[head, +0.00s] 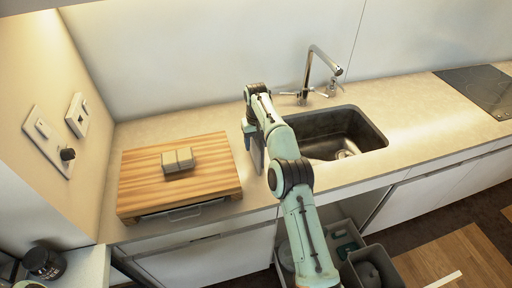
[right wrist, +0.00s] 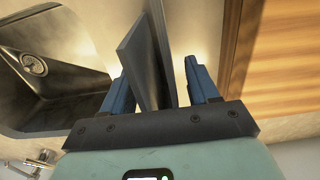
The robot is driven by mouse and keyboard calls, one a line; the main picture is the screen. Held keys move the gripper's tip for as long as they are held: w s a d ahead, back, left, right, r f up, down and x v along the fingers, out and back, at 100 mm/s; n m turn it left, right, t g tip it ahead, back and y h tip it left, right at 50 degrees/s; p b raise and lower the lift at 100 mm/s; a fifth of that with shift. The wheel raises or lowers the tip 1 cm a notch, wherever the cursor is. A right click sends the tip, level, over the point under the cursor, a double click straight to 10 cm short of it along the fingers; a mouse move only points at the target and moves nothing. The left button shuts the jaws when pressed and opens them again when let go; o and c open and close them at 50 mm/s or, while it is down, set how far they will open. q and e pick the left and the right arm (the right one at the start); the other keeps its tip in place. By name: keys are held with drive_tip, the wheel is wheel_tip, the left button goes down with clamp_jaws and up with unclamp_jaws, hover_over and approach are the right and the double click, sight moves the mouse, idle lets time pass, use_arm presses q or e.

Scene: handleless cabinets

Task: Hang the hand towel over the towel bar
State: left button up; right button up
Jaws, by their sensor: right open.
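A dark grey item made of two thin, flat layers (right wrist: 146,62) stands on edge between the fingers of my right gripper (right wrist: 158,70) in the right wrist view. It looks like a stiff folded cloth, but I cannot tell for sure that it is the hand towel. In the head view it (head: 258,153) shows partly, behind my right arm, between the sink and the wooden board. My right gripper (head: 249,136) is open, with one blue finger on each side of the item. A gap shows on the right finger's side. I cannot make out a towel bar. My left gripper is out of view.
The sink (head: 372,131) and tap (head: 309,72) are to the right. An open drawer with grey bins (head: 372,270) is below the counter.

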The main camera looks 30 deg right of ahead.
drive_tip(key=shift+s, duration=0.25)
drive_tip(key=shift+w+f, duration=0.1)
drive_tip(key=shift+w, duration=0.1)
drive_tip(key=c, duration=1)
clamp_jaws()
drive_tip(key=shift+s, duration=0.1)
